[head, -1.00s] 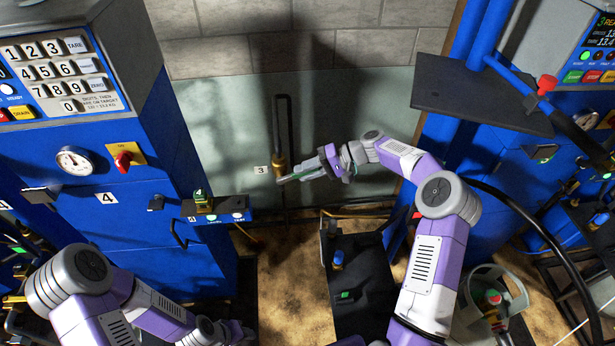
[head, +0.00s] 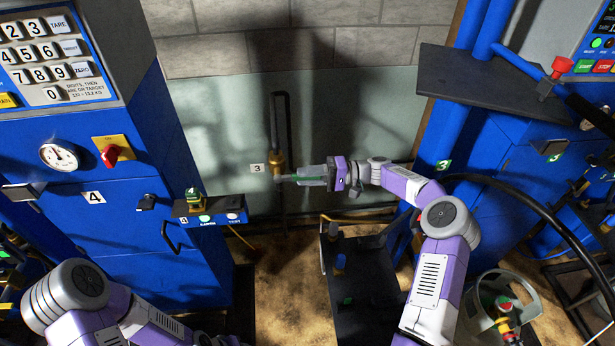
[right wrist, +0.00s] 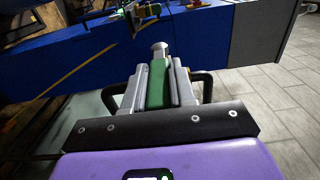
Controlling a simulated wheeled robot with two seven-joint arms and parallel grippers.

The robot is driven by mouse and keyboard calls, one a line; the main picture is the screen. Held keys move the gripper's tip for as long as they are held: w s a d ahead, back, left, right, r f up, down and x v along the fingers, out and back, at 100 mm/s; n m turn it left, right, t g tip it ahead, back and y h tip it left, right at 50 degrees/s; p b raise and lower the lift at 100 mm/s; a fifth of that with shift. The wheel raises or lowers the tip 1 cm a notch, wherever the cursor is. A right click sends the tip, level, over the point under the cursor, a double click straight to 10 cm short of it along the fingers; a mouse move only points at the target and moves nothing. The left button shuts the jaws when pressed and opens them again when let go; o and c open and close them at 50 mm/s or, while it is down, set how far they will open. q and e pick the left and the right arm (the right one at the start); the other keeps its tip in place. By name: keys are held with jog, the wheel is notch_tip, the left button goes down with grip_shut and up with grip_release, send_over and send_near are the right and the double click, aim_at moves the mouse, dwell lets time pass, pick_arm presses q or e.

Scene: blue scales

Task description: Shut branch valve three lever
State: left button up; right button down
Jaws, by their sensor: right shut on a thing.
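The branch valve labelled 3 has a brass body (head: 277,160) on a dark vertical pipe against the wall. Its green lever (right wrist: 157,82) sticks out from the valve to the right in the head view, roughly level in the picture. My right gripper (head: 303,176) reaches in from the right and is shut on the lever, with its fingertips close to the brass body. In the right wrist view the green lever lies between the two grey fingers of the gripper (right wrist: 159,78). My left arm is at the bottom left of the head view, its gripper below the frame.
The number 3 plate (head: 257,168) is left of the valve. A blue cabinet marked 4 (head: 110,225) stands at left, another blue station (head: 470,150) at right.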

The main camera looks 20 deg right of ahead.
jog(key=c, duration=0.9)
grip_release()
jog(key=v, duration=0.7)
jog(key=shift+d, duration=0.25)
jog(key=shift+s, duration=0.1)
